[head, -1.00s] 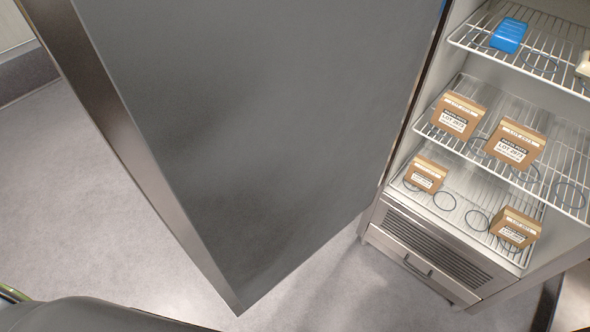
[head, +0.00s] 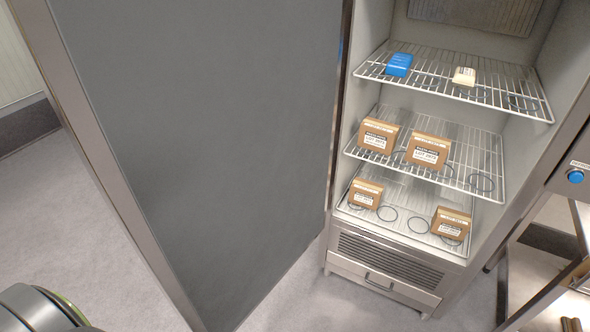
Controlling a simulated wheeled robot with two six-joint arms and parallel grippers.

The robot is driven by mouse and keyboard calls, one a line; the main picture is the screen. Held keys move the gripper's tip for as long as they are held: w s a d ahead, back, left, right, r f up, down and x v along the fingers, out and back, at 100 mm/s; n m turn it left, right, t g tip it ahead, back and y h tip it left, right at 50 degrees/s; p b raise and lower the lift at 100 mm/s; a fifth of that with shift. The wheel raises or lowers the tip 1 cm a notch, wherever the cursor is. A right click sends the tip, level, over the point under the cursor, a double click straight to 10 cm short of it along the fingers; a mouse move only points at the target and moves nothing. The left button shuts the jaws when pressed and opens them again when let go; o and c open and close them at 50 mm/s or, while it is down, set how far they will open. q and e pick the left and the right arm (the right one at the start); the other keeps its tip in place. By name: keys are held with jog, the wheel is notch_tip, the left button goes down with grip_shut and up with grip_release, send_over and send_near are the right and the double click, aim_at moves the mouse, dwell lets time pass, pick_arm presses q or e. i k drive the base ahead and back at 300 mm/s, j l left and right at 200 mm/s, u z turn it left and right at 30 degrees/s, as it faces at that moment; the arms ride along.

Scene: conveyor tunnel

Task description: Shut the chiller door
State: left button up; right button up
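The chiller door (head: 205,140) is a large dark grey panel with a metal edge. It stands wide open, hinged beside the left side of the chiller, and fills the left half of the head view. The chiller (head: 388,232) is open at the front, with its wire shelves showing. Neither of my grippers is in view. A dark rounded part of mine shows at the lower left corner, apart from the door in the picture.
Several brown cartons (head: 427,150) stand on the lower shelves. A blue box (head: 399,64) and a cream box (head: 464,76) sit on the top shelf. A panel with a blue button (head: 575,177) is at the right. Grey floor (head: 80,215) is clear left of the door.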

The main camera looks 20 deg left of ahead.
aim_at(205, 128)
jog(key=j+z, duration=0.3)
jog(key=j, duration=0.5)
jog(key=j+z, duration=0.35)
jog(key=j, duration=0.4)
jog(key=k, duration=0.1)
